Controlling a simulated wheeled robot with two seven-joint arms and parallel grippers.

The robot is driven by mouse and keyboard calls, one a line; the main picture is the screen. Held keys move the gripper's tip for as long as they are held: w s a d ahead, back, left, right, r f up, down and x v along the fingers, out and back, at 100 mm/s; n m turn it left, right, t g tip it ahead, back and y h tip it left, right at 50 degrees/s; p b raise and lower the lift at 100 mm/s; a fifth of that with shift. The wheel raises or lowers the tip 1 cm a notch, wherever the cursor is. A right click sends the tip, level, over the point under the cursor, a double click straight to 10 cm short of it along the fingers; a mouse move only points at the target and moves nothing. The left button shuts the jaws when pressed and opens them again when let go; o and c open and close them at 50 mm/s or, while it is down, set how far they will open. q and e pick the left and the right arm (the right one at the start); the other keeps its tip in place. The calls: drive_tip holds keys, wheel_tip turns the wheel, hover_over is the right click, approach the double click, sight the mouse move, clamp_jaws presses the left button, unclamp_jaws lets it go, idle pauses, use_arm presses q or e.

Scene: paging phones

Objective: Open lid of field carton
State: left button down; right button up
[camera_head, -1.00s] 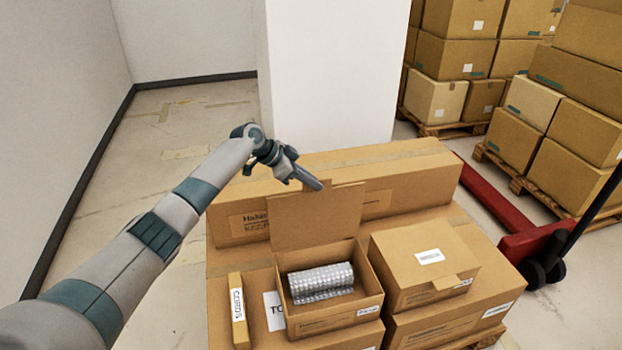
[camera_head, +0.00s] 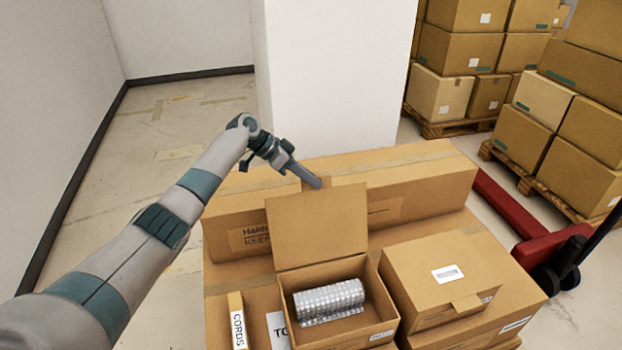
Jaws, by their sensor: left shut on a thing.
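The field carton (camera_head: 346,336) is a small brown box in the front middle of the stack. Its lid (camera_head: 318,229) stands upright at the back edge, so the carton is open. A silver bubble-wrap roll (camera_head: 328,300) lies inside. My left gripper (camera_head: 316,184) is shut at the lid's top edge, on the tab there; its fingers hide part of the tab. My right gripper is not in view.
A closed carton (camera_head: 445,280) with a white label stands right of the open one. A narrow box marked CORDS (camera_head: 237,322) is on the left. A long box (camera_head: 410,185) lies behind the lid. A white pillar (camera_head: 335,80) rises behind; a red pallet jack (camera_head: 520,225) is at right.

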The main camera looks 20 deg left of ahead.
use_arm(q)
drive_tip(key=shift+a+f, duration=0.1)
drive_tip(key=shift+f, duration=0.05)
drive_tip(key=c, duration=1.9)
unclamp_jaws()
drive_tip(key=shift+c, duration=0.2)
drive_tip(key=shift+a, duration=0.1)
